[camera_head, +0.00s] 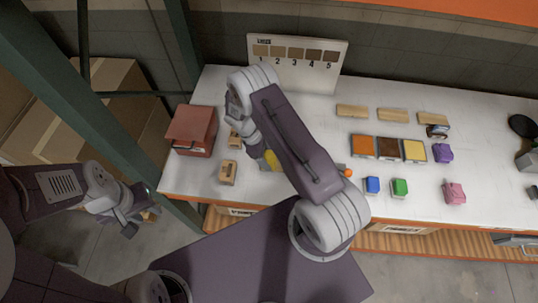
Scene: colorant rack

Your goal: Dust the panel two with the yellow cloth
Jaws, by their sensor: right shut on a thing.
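The yellow cloth (271,160) shows as a small yellow patch beside my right gripper (264,156), low over the left part of the white table. My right gripper is shut on it; my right arm hides most of the jaws and the spot beneath. The number 2 swatch (277,52) is on an upright white board (336,70) with brown swatches numbered 1 to 5 at the back. Whether this is panel two, I cannot tell. My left gripper (142,212) is open and empty off the table's left front corner.
A red box (191,130) and small wooden blocks (228,173) stand at left. Wooden bars (392,115), a row of orange, brown and yellow squares (388,148), and blue (373,185), green (400,188), purple (443,153) and pink (454,193) items lie at right.

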